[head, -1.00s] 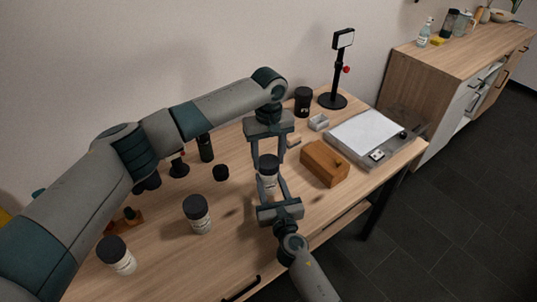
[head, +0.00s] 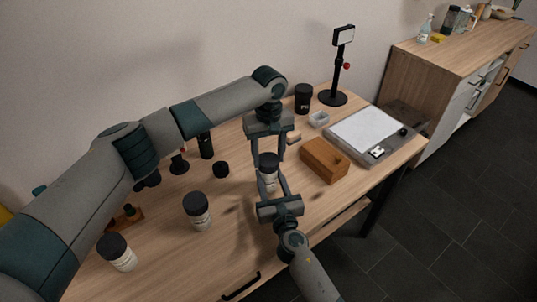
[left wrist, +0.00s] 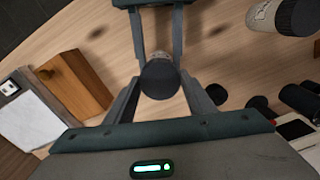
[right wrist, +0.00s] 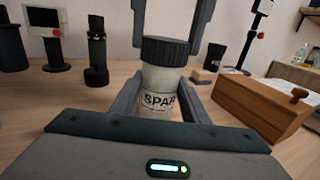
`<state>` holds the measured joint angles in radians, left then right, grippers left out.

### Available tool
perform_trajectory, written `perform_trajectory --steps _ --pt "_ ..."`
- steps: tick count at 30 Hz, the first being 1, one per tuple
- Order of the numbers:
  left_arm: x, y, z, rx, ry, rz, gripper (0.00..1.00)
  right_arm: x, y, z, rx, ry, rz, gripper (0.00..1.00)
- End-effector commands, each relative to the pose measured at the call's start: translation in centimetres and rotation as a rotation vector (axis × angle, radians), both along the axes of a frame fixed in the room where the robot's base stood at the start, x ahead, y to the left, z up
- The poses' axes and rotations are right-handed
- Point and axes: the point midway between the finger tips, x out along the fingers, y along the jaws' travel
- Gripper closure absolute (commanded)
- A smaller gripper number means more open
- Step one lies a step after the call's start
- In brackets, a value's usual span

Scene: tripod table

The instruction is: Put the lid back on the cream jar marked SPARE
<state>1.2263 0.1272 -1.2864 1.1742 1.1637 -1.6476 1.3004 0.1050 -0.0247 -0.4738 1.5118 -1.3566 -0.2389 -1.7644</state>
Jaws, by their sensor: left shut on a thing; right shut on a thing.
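The cream jar marked SPARE (right wrist: 160,92) stands upright, white with a dark-lettered label, in the right wrist view. My right gripper (head: 269,186) is shut on its body from the near side. A black ribbed lid (right wrist: 166,50) sits on top of the jar, apparently level; it also shows from above in the left wrist view (left wrist: 160,80). My left gripper (head: 267,157) reaches down from above and is shut on the lid, one finger on each side. I cannot tell whether the lid is screwed tight. Part of the label is hidden by my right gripper.
Two more black-lidded jars (head: 198,211) (head: 117,252) stand at the left. A small black round piece (head: 221,170) lies behind them. A wooden box (head: 324,160) and a tray with a white sheet (head: 364,130) are at the right. A stand (head: 334,97) rises at the back.

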Motion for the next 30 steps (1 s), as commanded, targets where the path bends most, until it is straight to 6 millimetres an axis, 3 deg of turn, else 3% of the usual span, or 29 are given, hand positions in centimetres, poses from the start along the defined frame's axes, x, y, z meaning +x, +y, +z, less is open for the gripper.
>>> perform_trajectory --steps 19,23,30 --pt "-0.01 -0.03 -0.75 0.0 0.0 -0.032 0.71 -0.01 -0.01 -0.03 0.0 0.0 0.0 1.0" --pt "0.01 -0.02 -0.74 -0.001 0.0 -0.142 0.71 -0.01 -0.01 -0.03 0.0 0.001 0.0 1.0" --pt "-0.04 0.05 -0.77 -0.001 0.001 -0.485 0.71 0.0 -0.02 -0.06 0.0 0.001 0.0 1.0"
